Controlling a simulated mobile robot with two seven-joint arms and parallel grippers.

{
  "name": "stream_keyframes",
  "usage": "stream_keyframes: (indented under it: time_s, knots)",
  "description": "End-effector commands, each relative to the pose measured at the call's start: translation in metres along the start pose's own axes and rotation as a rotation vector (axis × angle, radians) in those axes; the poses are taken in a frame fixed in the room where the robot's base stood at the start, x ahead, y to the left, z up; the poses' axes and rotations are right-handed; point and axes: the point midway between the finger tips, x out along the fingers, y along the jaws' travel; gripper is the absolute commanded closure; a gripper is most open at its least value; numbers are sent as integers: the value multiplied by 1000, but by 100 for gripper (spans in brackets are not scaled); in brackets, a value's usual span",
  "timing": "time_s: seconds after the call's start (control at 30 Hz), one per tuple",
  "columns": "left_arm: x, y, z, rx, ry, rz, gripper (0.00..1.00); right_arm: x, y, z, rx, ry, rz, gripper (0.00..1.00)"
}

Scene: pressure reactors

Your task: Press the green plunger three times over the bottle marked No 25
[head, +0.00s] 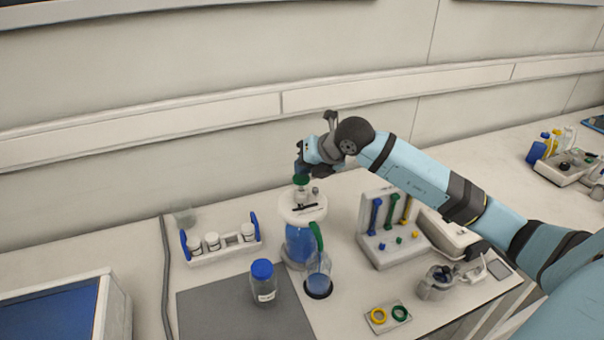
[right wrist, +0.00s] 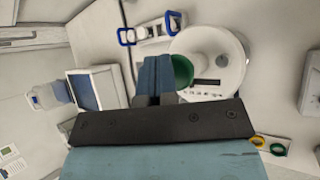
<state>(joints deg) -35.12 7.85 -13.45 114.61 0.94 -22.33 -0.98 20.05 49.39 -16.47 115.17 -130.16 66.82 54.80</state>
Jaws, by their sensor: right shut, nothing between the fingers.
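The green plunger (head: 301,180) sits on top of a white dispenser head (head: 303,208), which stands on a bottle of blue liquid (head: 299,245). In the right wrist view the plunger (right wrist: 182,72) is partly hidden behind my fingers. My right gripper (head: 300,164) is shut and empty, fingers pointing down, just above or touching the plunger; I cannot tell which. A clear vessel with blue liquid (head: 319,281) stands in front of the dispenser, below a green curved piece (head: 317,236). A clear bottle with a blue cap (head: 263,283) has a label too small to read. My left gripper is out of view.
A rack with white-lidded jars (head: 222,243) is at the left, behind a grey mat (head: 205,308). A white stand with coloured tools (head: 388,228) is close at the right. A small plate with yellow and green rings (head: 389,316) lies in front. A screen (head: 60,312) is at far left.

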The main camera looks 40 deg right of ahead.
Motion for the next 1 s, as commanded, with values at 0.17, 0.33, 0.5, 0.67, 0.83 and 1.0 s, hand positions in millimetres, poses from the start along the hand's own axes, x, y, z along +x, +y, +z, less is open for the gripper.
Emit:
stream_keyframes:
  time_s: [0.17, 0.33, 0.5, 0.67, 0.83, 1.0]
  knots:
    - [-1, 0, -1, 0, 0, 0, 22, -2, 1, 1, 0, 0, 0, 100]
    - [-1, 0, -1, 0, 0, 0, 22, -2, 2, 2, 0, -1, 0, 100]
    - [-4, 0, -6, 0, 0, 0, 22, -9, 7, 7, 0, -2, 1, 100]
    - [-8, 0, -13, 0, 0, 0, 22, -21, 15, 15, -1, -2, 1, 100]
    - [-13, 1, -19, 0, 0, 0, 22, -33, 24, 24, -1, -2, 1, 100]
    - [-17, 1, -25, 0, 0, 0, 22, -43, 31, 31, 0, -2, 1, 100]
